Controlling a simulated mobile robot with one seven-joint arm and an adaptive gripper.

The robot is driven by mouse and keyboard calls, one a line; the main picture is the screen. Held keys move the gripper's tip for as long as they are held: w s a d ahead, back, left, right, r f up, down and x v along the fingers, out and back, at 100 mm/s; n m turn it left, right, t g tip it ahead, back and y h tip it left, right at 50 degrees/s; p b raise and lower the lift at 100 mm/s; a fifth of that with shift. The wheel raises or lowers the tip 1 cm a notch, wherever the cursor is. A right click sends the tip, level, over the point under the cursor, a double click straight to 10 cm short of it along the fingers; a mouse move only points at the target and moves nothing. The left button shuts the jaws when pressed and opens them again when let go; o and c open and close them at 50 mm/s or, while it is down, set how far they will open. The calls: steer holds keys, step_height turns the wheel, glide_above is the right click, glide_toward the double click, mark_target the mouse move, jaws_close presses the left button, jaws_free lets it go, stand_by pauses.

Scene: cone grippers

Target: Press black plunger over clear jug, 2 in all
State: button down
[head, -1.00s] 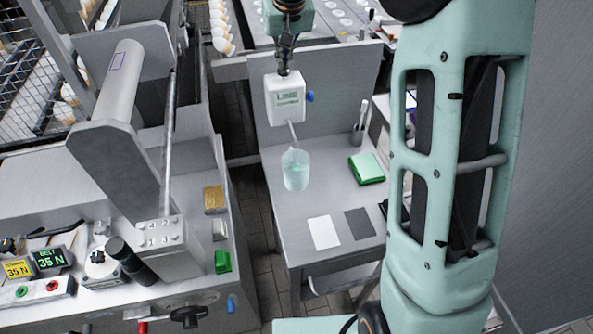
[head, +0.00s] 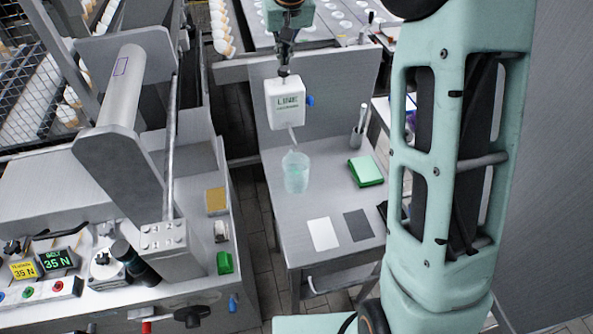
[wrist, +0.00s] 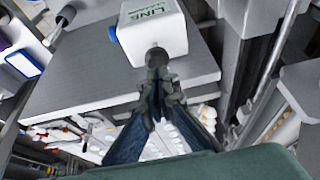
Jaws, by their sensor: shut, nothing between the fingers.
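A white dispenser box (head: 287,106) marked LINE is fixed to the upright panel behind a small grey table. Its dark plunger knob (wrist: 156,58) shows at the top of the box in the wrist view. My gripper (head: 284,73) is shut and empty, its tips pointing down right at the plunger. In the wrist view my gripper (wrist: 158,78) is lined up with the knob; whether they touch I cannot tell. The clear jug (head: 296,174) stands on the table below the dispenser's angled spout, with a pale teal tint inside.
A green pad (head: 366,171), a white card (head: 322,233) and a dark card (head: 358,225) lie on the table (head: 295,245). A cup with sticks (head: 357,138) stands at its back right. A machine with a control panel (head: 45,290) fills the left. My arm covers the right.

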mark_target(284, 69)
steer(key=shift+f, duration=0.15)
stand_by(0.4)
steer(key=shift+f+b, duration=1.1)
steer(key=shift+f, duration=0.25)
steer(key=shift+s, duration=0.1)
steer(key=shift+r+p, duration=1.15)
steer(key=shift+r, duration=0.35)
steer(key=shift+r, duration=0.1)
step_height(284, 69, up, 6)
steer(key=p, duration=0.4)
steer(key=shift+p, duration=0.3)
